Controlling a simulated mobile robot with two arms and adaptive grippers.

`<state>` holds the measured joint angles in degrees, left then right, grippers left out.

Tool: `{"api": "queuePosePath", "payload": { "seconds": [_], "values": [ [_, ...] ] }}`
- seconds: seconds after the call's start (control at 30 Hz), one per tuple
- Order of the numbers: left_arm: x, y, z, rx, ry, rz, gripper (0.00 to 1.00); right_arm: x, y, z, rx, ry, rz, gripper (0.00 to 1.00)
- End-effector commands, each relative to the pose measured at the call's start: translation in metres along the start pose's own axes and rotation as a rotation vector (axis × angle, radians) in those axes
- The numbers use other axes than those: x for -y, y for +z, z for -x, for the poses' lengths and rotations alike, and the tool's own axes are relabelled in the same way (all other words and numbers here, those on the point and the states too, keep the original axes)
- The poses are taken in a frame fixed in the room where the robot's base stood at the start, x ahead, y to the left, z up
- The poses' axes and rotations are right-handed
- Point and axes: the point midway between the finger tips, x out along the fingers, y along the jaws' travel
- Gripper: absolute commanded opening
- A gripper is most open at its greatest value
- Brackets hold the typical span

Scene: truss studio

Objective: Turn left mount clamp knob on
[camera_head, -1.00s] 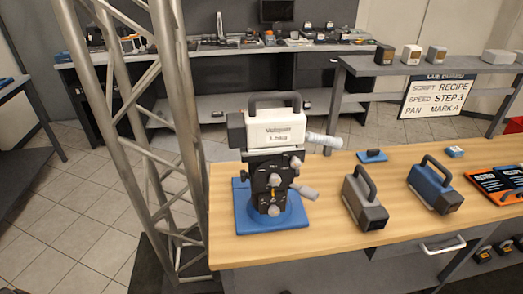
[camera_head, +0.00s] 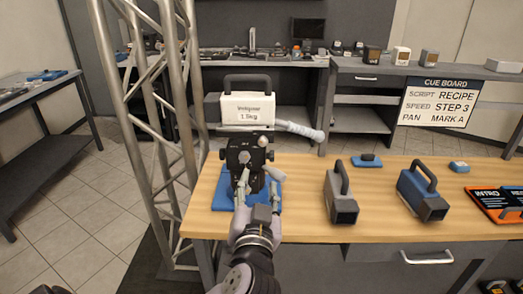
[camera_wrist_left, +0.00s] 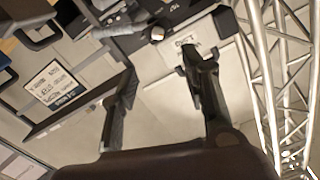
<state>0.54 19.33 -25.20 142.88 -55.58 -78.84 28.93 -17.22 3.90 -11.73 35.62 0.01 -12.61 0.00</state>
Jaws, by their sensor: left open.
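The black mount head (camera_head: 236,147) stands on a blue base (camera_head: 204,197) at the left end of the wooden table. A white block marked 1.5kg (camera_head: 248,107) with a dark handle sits on top. Silver knobs show on its face, one in the middle (camera_head: 244,157) and one higher at the right (camera_head: 262,141). I cannot tell which is the clamp knob. My left gripper (camera_head: 259,181) is open, its fingers apart in front of the lower mount, hiding part of it. In the left wrist view a silver knob (camera_wrist_left: 157,34) lies beyond the gap between the open fingers.
A silver truss (camera_head: 165,110) rises close to the left of the table. A grey handled case (camera_head: 339,190) and a blue one (camera_head: 422,192) stand right of the mount. A pale ribbed handle (camera_head: 300,130) sticks out rightward from the mount. The front right tabletop is partly clear.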

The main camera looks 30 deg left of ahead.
Motion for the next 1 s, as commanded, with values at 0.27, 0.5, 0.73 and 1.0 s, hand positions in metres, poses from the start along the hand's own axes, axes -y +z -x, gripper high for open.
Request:
{"api": "queuePosePath", "payload": {
  "seconds": [0.27, 0.5, 0.73, 1.0],
  "values": [
    [-0.003, 0.007, -0.02, -0.005, -0.003, 0.003, 0.42, -0.007, 0.005, -0.044, 0.001, 0.009, 0.001, 0.39],
    [0.001, -0.001, -0.06, 0.0, -0.002, -0.009, 0.42, -0.011, 0.006, -0.044, 0.003, 0.013, -0.001, 0.39],
    [0.0, -0.002, -0.111, 0.0, 0.0, -0.008, 0.42, -0.013, 0.007, -0.038, 0.004, 0.015, -0.001, 0.39],
    [-0.001, -0.001, -0.157, 0.0, 0.003, -0.005, 0.42, -0.013, 0.006, -0.033, 0.004, 0.015, -0.001, 0.39]
  ]
}}
